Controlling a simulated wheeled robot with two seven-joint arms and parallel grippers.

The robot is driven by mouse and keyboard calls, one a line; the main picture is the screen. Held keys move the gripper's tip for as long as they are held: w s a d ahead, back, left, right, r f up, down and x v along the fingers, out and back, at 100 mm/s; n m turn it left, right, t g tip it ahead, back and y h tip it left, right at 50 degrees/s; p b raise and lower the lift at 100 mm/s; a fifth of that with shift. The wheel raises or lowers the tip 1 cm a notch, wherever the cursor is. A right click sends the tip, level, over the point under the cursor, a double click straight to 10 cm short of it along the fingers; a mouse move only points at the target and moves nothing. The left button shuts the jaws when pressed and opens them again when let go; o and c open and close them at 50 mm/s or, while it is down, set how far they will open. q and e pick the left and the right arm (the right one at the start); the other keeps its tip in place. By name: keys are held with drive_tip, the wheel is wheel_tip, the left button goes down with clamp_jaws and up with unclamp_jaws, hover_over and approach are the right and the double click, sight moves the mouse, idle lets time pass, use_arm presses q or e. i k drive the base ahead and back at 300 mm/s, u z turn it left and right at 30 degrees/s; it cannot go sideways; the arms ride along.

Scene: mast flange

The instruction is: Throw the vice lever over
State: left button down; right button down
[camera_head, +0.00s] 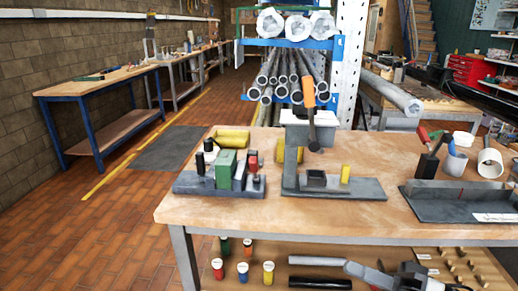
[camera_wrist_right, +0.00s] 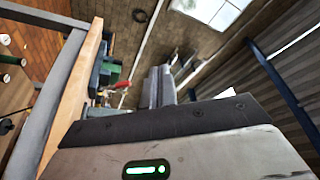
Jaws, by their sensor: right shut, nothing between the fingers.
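The vice (camera_head: 220,183) stands on the left part of the workbench. It has a grey base, a green block (camera_head: 226,168) and dark knobs. A small red-handled lever (camera_head: 253,164) stands roughly upright at its right end; I take this as the vice lever. In the right wrist view the red lever (camera_wrist_right: 122,85) shows beside the green block (camera_wrist_right: 113,73), left of my fingers. My right gripper (camera_head: 350,268) is low in front of the bench, below the top's front edge, apart from the vice. Its fingers (camera_wrist_right: 161,75) are together and empty. My left gripper is out of view.
Right of the vice stands a grey press-like fixture (camera_head: 291,165) with an orange-handled lever (camera_head: 308,92). A dark grey tray (camera_head: 440,205) sits at the right. Coloured jars (camera_head: 244,270) and dark rods (camera_head: 320,284) lie on the lower shelf. The bench top's front strip (camera_head: 300,222) is clear.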

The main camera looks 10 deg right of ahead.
sight(254, 161)
drive_tip(key=i, duration=1.15)
